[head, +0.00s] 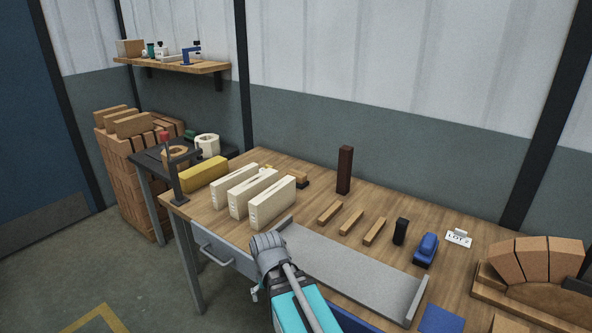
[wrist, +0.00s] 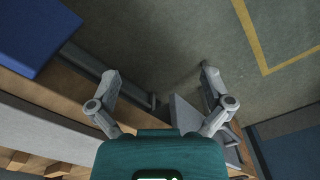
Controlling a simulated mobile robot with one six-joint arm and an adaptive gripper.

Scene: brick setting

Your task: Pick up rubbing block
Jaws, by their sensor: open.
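No block is labelled as the rubbing block, so I cannot tell for certain which it is. A small black upright block (head: 400,231) stands on the table between the wooden strips and the blue tool. A small tan-and-black piece (head: 298,178) sits behind the pale blocks, partly hidden. A tall dark brown block (head: 345,170) stands upright near the back. My gripper (head: 267,243) is over the table's front edge, by the left end of the grey tray. In the wrist view my gripper (wrist: 159,75) is open, its fingers apart with nothing between them.
The wooden table (head: 310,200) holds several pale blocks (head: 272,203), a yellow block (head: 205,174), short wooden strips (head: 352,221), a grey tray (head: 350,271), a blue tool (head: 426,250) and a brick arch (head: 535,260). A drawer (head: 222,258) is under the front edge. Floor shows below.

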